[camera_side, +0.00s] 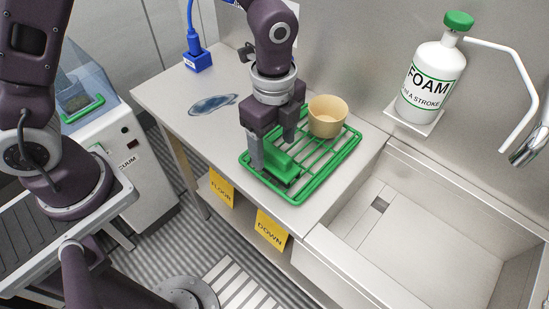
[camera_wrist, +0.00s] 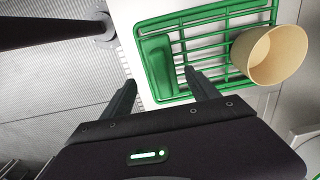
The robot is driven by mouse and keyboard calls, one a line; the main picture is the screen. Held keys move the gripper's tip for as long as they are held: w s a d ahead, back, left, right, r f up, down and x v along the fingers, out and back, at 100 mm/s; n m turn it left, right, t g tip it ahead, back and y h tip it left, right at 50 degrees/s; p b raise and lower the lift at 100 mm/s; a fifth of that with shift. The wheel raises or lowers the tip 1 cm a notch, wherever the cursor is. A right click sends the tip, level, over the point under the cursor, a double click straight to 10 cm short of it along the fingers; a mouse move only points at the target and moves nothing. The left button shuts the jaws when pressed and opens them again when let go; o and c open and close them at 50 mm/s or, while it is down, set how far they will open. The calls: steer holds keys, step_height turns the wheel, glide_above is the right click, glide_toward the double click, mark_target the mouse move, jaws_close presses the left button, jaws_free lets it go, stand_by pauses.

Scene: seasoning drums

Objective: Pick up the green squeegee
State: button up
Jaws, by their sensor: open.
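The green squeegee (camera_side: 281,166) lies on a green wire rack (camera_side: 319,184) on the steel counter. In the side view my gripper (camera_side: 272,150) points down at it, with one finger on its left and the other behind it. In the wrist view the squeegee (camera_wrist: 156,58) shows as a green block at the rack's left end. My gripper (camera_wrist: 159,76) is open there, its fingertips spread around the near end of the squeegee. I cannot tell whether the fingers touch it. The squeegee's underside is hidden.
A tan cup (camera_side: 326,121) stands on the rack behind my gripper and also shows in the wrist view (camera_wrist: 270,55). A sink (camera_side: 400,225) lies to the right, with a FOAM bottle (camera_side: 431,80) above. The counter's left part is mostly clear.

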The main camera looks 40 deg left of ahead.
mark_target(274, 150)
steer(key=f, duration=0.4)
steer(key=shift+w, duration=0.2)
steer(key=shift+r, duration=0.1)
jaws_close()
step_height(274, 150, up, 10)
